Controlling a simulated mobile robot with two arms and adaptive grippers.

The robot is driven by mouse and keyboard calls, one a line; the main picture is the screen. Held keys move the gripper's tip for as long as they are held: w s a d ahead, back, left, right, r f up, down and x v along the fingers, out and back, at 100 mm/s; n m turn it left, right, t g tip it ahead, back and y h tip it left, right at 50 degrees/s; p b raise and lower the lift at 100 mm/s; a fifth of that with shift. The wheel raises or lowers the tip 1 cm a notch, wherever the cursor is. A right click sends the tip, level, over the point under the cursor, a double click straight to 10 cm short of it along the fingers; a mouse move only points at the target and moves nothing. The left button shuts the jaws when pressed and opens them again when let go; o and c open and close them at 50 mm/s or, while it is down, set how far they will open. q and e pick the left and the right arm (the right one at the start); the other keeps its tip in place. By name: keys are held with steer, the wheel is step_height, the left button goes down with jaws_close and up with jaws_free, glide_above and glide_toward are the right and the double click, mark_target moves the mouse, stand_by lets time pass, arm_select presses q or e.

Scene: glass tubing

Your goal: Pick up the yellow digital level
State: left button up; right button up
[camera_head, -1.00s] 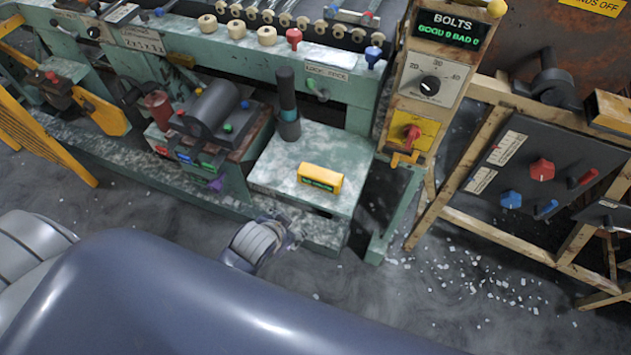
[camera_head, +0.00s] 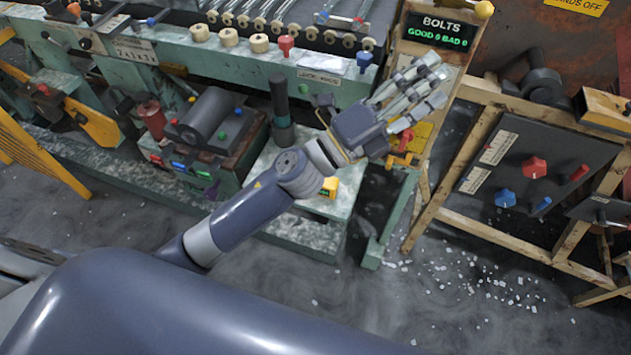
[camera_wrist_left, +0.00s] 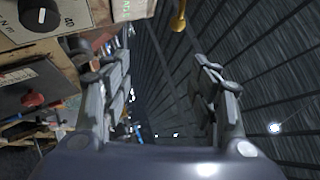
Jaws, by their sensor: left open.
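The yellow digital level (camera_head: 329,187) lies on the pale-topped green workbench shelf (camera_head: 341,205). My left arm covers most of it in the head view, and only its right end shows. My left gripper (camera_head: 428,85) is open and empty, raised beyond the level and to its right, in front of the bolts panel. In the left wrist view the two fingers (camera_wrist_left: 160,100) stand wide apart with nothing between them. I cannot find the level in the wrist view. My right gripper is not in view.
A dark upright cylinder (camera_head: 282,115) stands on the shelf left of the level. The bolts display post (camera_head: 437,38) rises close to my left fingers. A dark control panel (camera_head: 513,165) stands at right. The floor in front (camera_head: 400,300) is open, with scattered white bits.

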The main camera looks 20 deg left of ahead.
arm_select(q)
steer(key=s+d+f+m+g+h, duration=0.25)
steer(key=s+d+m+g, duration=0.35)
steer(key=m+g, duration=0.5)
step_height(320, 180, down, 12)
steer(key=s+m+g+y, duration=0.2)
steer(key=m+g+y, duration=0.35)
steer(key=m, duration=0.55)
steer(key=w+a+f+m+y, duration=0.1)
steer(key=w+a+f+y, duration=0.1)
steer(key=a, duration=0.5)
steer(key=w+a+f+m+y, duration=0.1)
steer(key=w+a+f+y, duration=0.2)
steer(key=a+y, duration=0.4)
steer(key=w+a+f+t+y, duration=0.1)
steer(key=w+a+f+y, duration=0.2)
steer(key=a, duration=0.6)
steer(key=shift+a+f+m+y, duration=0.15)
steer(key=shift+f+m+y, duration=0.25)
steer(key=shift+y, duration=0.4)
step_height(320, 180, down, 5)
steer(key=shift+r+p, duration=0.2)
steer(key=shift+p, duration=0.1)
steer(key=shift+f+p, duration=0.6)
steer(key=shift+f, duration=2.2)
steer(key=shift+c, duration=0.2)
